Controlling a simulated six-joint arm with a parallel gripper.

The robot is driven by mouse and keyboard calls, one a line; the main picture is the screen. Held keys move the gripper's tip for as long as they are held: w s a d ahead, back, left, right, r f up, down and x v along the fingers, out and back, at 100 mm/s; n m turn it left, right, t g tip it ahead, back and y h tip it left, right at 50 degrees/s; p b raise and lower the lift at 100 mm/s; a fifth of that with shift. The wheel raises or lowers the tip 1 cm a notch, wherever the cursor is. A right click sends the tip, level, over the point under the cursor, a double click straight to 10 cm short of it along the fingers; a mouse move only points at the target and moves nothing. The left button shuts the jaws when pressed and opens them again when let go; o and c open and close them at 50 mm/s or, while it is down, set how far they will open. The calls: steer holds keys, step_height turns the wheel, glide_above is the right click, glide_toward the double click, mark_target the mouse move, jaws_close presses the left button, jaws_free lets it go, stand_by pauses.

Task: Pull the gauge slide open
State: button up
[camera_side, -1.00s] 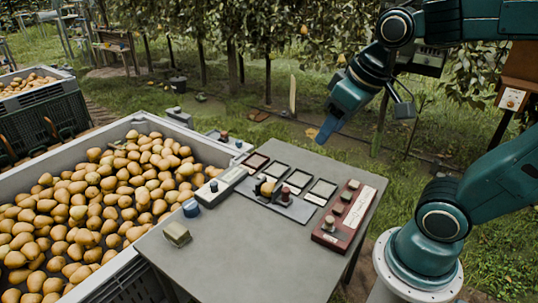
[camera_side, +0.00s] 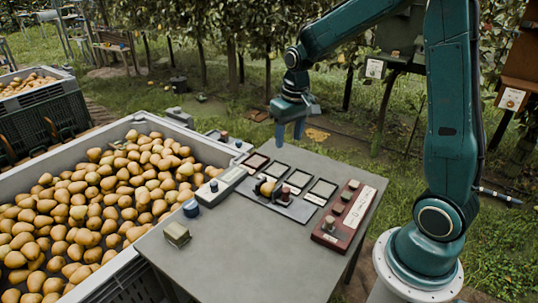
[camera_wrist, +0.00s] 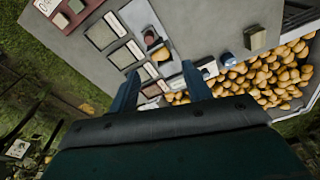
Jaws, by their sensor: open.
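A grey-white slide bar (camera_side: 226,180) with a small dark knob lies along the left side of the grey table (camera_side: 240,255); I cannot tell whether this is the gauge slide. A dark plate (camera_side: 297,211) in the table's middle carries a yellow pear-like piece (camera_side: 265,189) and a reddish-brown knob. The pear-like piece also shows in the wrist view (camera_wrist: 161,54). A blue cylinder (camera_side: 191,208) stands by the bar's near end. My gripper (camera_side: 289,131) is open and empty, pointing down above the table's far edge, apart from everything. Its fingers partly hide the bar in the wrist view.
Several framed panels (camera_side: 322,190) line the table's far side. A red box (camera_side: 335,237) with buttons sits at the right, a small block (camera_side: 177,234) at the near left. A crate (camera_side: 95,278) of pears adjoins the left. The table's near part is clear.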

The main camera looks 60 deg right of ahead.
steer(key=m+g, duration=0.1)
glide_above(286, 189)
step_height(286, 189, down, 8)
steer(key=shift+f, duration=0.25)
steer(key=shift+f, duration=0.1)
steer(key=shift+f, duration=6.75)
jaws_close()
